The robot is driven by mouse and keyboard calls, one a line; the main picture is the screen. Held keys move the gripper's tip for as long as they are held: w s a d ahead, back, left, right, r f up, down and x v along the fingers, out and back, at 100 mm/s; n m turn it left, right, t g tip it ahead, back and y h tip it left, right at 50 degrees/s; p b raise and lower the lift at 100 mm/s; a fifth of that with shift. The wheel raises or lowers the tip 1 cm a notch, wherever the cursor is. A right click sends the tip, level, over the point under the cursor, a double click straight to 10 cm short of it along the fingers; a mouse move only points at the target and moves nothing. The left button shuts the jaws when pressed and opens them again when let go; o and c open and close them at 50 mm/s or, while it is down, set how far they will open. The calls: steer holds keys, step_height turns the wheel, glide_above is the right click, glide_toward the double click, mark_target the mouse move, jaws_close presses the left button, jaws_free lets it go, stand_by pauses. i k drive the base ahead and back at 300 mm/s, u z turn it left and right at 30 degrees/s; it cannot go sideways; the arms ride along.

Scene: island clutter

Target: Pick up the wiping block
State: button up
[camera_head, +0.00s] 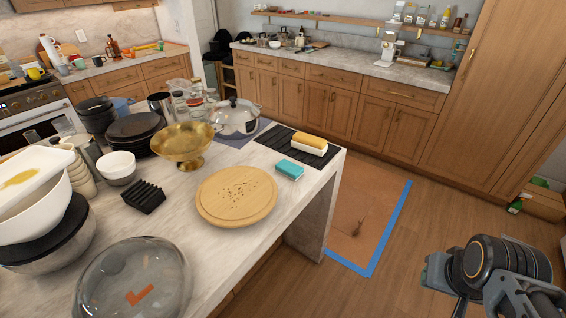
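A small teal block (290,169) with a pale underside lies flat on the marble island (228,246), near its right edge. A yellow-topped block with a white lower part (309,144) sits just behind it on a black ribbed mat (287,150). Either could be the wiping block; I cannot tell which for certain. My arm shows at the lower right, over the floor and well apart from the island and both blocks. The end of my gripper (437,272) seems to be at its left side, but its fingers are not clear.
A round wooden board (236,196) lies just in front of the teal block. A gold bowl (183,143), a lidded pot (236,117), a black rack (144,197) and a glass lid (133,284) crowd the island. Floor right of the island is open, with a blue-taped brown patch (372,215).

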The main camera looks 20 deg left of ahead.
mark_target(291, 171)
steer(key=u, duration=0.75)
steer(key=i, duration=0.9)
steer(key=u, duration=1)
